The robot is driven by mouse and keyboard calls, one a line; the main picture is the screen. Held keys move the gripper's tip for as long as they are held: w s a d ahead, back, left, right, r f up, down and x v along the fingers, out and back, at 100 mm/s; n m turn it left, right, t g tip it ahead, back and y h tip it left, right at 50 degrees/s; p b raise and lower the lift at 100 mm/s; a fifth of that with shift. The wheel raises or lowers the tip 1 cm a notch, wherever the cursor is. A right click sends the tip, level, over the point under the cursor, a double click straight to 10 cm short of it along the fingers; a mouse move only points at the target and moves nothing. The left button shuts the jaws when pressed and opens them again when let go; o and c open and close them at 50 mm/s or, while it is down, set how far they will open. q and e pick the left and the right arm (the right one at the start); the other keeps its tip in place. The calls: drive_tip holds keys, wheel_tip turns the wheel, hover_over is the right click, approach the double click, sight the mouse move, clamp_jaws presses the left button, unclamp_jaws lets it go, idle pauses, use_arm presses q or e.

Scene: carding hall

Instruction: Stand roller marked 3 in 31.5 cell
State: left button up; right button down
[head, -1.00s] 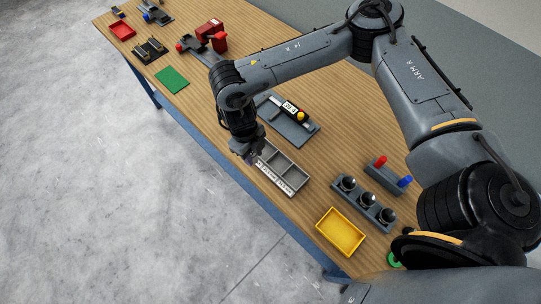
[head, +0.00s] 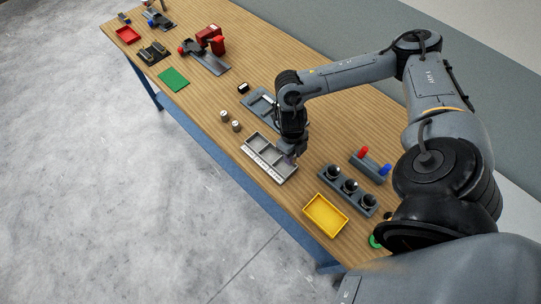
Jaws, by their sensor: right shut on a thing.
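The cell tray (head: 249,146), grey with several compartments and white labels along its front edge, sits near the table's front edge. The labels are too small to read. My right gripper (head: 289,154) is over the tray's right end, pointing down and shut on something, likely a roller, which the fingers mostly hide. I cannot read a mark on it or tell whether it touches the cell floor. Two small pale-topped rollers (head: 224,116) (head: 236,126) stand upright on the table left of the tray; their marks are unreadable. My left gripper is not in view.
A grey gauge plate (head: 262,106) is partly behind my right arm. A small black-and-white block (head: 243,88) lies left of it. A rack with black knobs (head: 347,190), a yellow tray (head: 326,216) and a red-and-blue peg holder (head: 370,167) stand to the right. A green mat (head: 173,79) lies left.

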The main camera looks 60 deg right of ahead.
drive_tip(key=shift+s+f, duration=0.2)
drive_tip(key=shift+s, duration=0.15)
drive_tip(key=shift+w+f, duration=0.15)
drive_tip(key=shift+f, duration=0.1)
hover_over(271, 158)
wheel_tip(271, 158, down, 7)
drive_tip(key=shift+w+d+r, duration=0.15)
drive_tip(key=shift+r, duration=0.05)
drive_tip(key=shift+f+p, duration=0.3)
drive_tip(key=shift+f, duration=1.75)
drive_tip(key=shift+f, duration=0.1)
drive_tip(key=c, duration=1.2)
unclamp_jaws()
drive_tip(key=shift+f, duration=0.1)
drive_tip(key=shift+o, duration=0.7)
